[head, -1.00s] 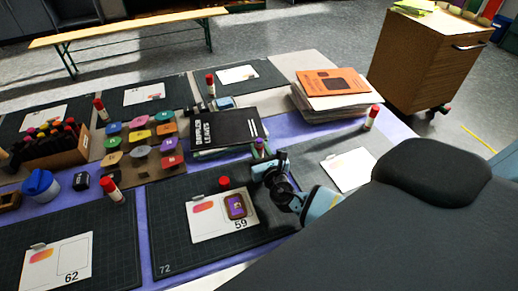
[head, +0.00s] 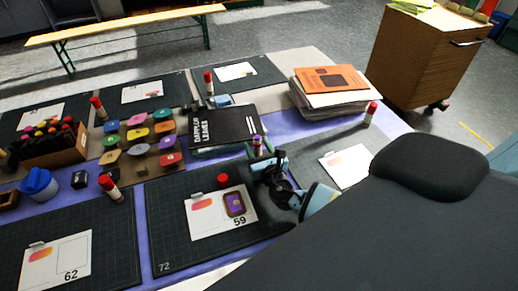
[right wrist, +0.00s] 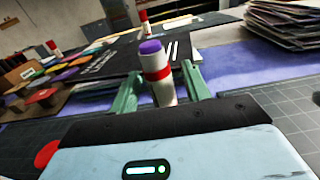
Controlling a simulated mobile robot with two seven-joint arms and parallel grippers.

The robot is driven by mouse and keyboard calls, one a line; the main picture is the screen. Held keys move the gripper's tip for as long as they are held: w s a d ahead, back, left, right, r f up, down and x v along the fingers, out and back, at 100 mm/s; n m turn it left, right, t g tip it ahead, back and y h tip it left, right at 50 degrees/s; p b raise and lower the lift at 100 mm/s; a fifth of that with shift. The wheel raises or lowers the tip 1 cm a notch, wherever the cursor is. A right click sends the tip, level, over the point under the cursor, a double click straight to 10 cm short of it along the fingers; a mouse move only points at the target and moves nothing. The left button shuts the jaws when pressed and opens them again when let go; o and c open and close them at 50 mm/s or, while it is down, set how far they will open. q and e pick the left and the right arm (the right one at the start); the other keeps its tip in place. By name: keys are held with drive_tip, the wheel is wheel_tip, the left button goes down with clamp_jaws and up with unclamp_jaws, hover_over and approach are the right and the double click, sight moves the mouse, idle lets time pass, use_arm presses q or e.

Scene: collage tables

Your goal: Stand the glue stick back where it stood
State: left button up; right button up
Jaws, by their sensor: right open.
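A glue stick with a purple cap, a red band and a white body (right wrist: 160,75) stands upright between the two green fingers of my open right gripper (right wrist: 160,85) in the right wrist view. Its lower end is hidden behind the gripper's body. In the head view the glue stick (head: 257,143) shows just beyond my right gripper (head: 268,160), near the front edge of the black book. I cannot tell whether either finger touches it. My left gripper is not in view.
A black book (head: 222,127) lies behind the gripper. A dark mat (head: 170,220) carries a card (head: 205,228) and a red cap (head: 223,180). Red-capped glue sticks stand around the table, one (head: 370,113) at the right near a paper stack (head: 325,100). Coloured stamps fill the middle left.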

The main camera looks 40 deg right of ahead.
drive_tip(key=v, duration=1.2)
drive_tip(key=shift+r, duration=0.3)
